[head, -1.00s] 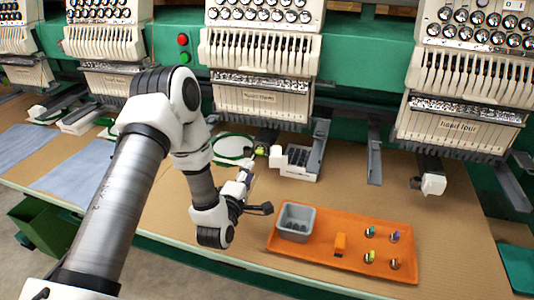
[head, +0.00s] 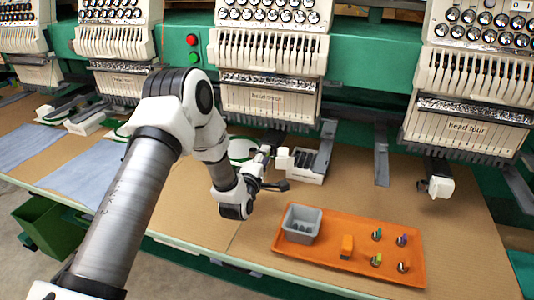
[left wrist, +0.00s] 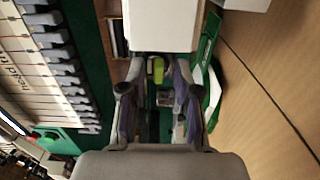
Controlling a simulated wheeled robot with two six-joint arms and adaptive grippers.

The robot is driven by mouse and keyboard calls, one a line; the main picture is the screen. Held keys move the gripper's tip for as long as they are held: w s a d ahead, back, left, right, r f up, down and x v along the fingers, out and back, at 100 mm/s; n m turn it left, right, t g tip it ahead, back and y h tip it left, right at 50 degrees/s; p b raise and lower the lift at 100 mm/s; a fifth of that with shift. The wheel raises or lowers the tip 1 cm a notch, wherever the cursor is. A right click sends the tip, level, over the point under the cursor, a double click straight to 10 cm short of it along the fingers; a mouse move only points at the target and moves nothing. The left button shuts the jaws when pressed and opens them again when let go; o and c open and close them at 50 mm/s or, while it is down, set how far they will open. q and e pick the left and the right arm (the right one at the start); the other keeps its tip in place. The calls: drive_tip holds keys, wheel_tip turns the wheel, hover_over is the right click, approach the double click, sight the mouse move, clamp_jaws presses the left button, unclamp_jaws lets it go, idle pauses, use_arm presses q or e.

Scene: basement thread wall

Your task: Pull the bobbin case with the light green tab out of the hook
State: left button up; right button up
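The light green tab (left wrist: 157,70) of the bobbin case shows in the left wrist view, just beside the white block of the hook unit (left wrist: 162,25). My left gripper (left wrist: 159,68) is open, with one finger on each side of the tab and visible gaps between. The metal of the case is hard to make out. In the head view my left gripper (head: 270,152) is close to the white end of the hook unit (head: 282,158) under the middle machine head, and it hides the tab. My right gripper is not in view.
A white box (head: 308,177) with dark slots stands right of the hook unit. The machine heads overhang behind.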

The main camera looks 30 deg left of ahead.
use_arm(q)
drive_tip(key=shift+s, duration=0.1)
clamp_jaws()
drive_tip(key=shift+v, duration=1.55)
drive_tip(key=shift+s+d+r+p, duration=0.15)
drive_tip(key=shift+s+r, duration=0.2)
drive_tip(key=shift+s, duration=0.3)
drive_tip(key=shift+s+d+r+p, duration=0.15)
drive_tip(key=shift+s+r, duration=0.2)
drive_tip(key=shift+s, duration=0.3)
drive_tip(key=shift+s+d+r+p, duration=0.15)
drive_tip(key=shift+s+r, duration=0.2)
drive_tip(key=shift+s, duration=0.3)
